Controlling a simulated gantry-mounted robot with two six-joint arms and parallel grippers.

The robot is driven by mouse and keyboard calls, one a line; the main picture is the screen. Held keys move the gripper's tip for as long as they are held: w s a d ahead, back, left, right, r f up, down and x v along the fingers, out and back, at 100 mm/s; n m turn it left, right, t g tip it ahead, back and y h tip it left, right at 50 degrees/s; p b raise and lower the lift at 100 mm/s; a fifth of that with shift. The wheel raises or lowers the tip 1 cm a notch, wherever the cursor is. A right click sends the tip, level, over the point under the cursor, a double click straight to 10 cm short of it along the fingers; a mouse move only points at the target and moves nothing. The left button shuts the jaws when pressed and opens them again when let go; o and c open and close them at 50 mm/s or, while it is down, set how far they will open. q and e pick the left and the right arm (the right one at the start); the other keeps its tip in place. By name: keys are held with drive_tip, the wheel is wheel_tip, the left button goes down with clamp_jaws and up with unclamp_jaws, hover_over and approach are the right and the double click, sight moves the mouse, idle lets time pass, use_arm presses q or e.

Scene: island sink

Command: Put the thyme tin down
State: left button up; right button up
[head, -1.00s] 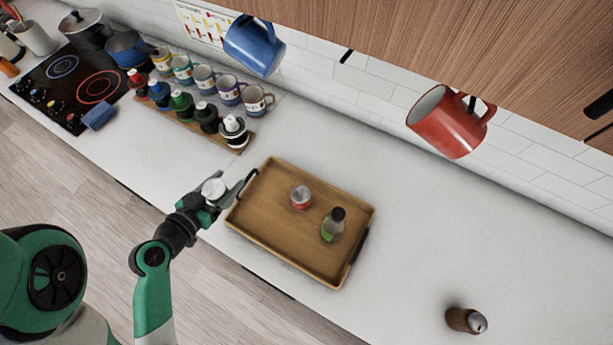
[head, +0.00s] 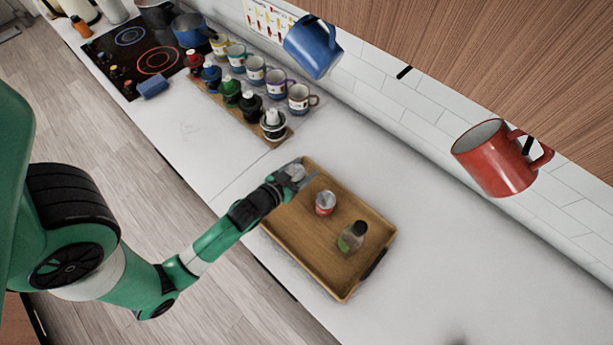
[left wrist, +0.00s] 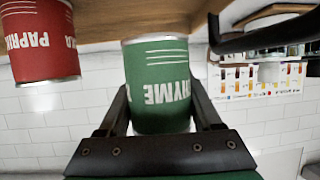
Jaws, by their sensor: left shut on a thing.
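The green thyme tin (left wrist: 158,80) is between the fingers of my left gripper (left wrist: 160,112), which is shut on it. The left wrist view is upside down, so the tin stands upright there. In the head view, the tin's pale lid (head: 294,171) and my left gripper (head: 289,177) are over the far left end of the wooden tray (head: 312,262). The tin's base is at or very close to the tray floor; I cannot tell if it touches. My right gripper is not in view.
A red paprika tin (head: 325,204), also in the left wrist view (left wrist: 40,45), stands in the tray beside the thyme tin. A dark-capped bottle (head: 352,238) stands farther right. A mug and bottle rack (head: 262,140) lies beyond the tray. Blue (head: 312,48) and red (head: 495,158) mugs hang above.

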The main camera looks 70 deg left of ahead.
use_arm(q)
drive_tip(key=shift+w+f, duration=0.3)
drive_tip(key=shift+f, duration=0.1)
drive_tip(key=shift+w+a+f, duration=0.1)
drive_tip(key=shift+w+f, duration=0.1)
drive_tip(key=shift+f, duration=0.1)
drive_tip(key=f, duration=0.1)
drive_tip(key=f+b, duration=0.1)
drive_tip(key=f, duration=0.1)
drive_tip(key=shift+w+b, duration=0.25)
drive_tip(key=shift+b, duration=0.05)
drive_tip(key=shift+s+f, duration=0.1)
drive_tip(key=shift+f, duration=0.1)
drive_tip(key=o, duration=1.4)
